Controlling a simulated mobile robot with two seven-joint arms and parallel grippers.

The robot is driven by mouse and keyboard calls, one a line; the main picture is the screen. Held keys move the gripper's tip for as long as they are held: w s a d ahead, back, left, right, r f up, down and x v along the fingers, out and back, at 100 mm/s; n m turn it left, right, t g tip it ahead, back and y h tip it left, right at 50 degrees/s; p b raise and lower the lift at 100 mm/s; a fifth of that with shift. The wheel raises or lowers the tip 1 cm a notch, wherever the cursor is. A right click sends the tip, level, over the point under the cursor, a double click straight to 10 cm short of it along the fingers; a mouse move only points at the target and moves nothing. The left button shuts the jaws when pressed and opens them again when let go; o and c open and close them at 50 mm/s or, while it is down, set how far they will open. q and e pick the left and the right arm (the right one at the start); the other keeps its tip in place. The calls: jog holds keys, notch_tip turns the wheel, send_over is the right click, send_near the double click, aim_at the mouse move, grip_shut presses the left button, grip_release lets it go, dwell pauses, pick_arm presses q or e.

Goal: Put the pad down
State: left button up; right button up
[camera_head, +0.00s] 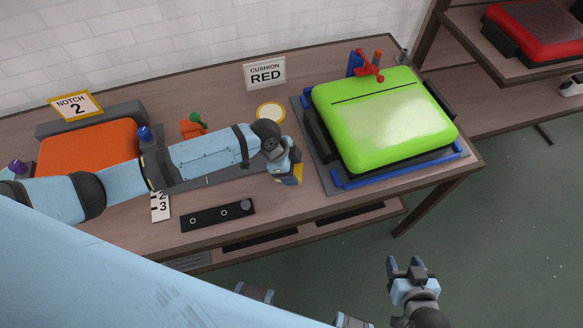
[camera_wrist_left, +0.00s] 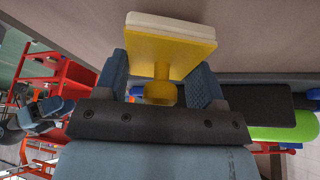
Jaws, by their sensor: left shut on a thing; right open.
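The pad (camera_wrist_left: 172,45) is a yellow square block with a white face and a round yellow stem. My left gripper (camera_wrist_left: 165,90) is shut on its stem in the left wrist view. In the head view only a small yellow part of the pad (camera_head: 295,176) shows below my left gripper (camera_head: 288,166), over the table just left of the green cushion's fixture. The white face is towards the wooden tabletop; I cannot tell whether it touches. My right gripper (camera_head: 408,268) is open and empty, off the table's front edge.
A round cream disc with a yellow rim (camera_head: 270,112) lies behind my left gripper. The green cushion (camera_head: 385,118) sits in a blue-edged fixture (camera_head: 400,173) at right. An orange cushion (camera_head: 88,148), black strip (camera_head: 218,216) and "CUSHION RED" sign (camera_head: 265,73) are also on the table.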

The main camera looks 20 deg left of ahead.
pick_arm(q)
jog(key=shift+f, duration=0.25)
jog(key=o, duration=0.9)
jog(key=shift+f, duration=0.15)
jog(key=shift+c, duration=0.2)
jog(key=w+v, duration=0.1)
jog(key=v, duration=1.1)
jog(key=shift+s+r, duration=0.2)
jog(key=shift+s, duration=0.25)
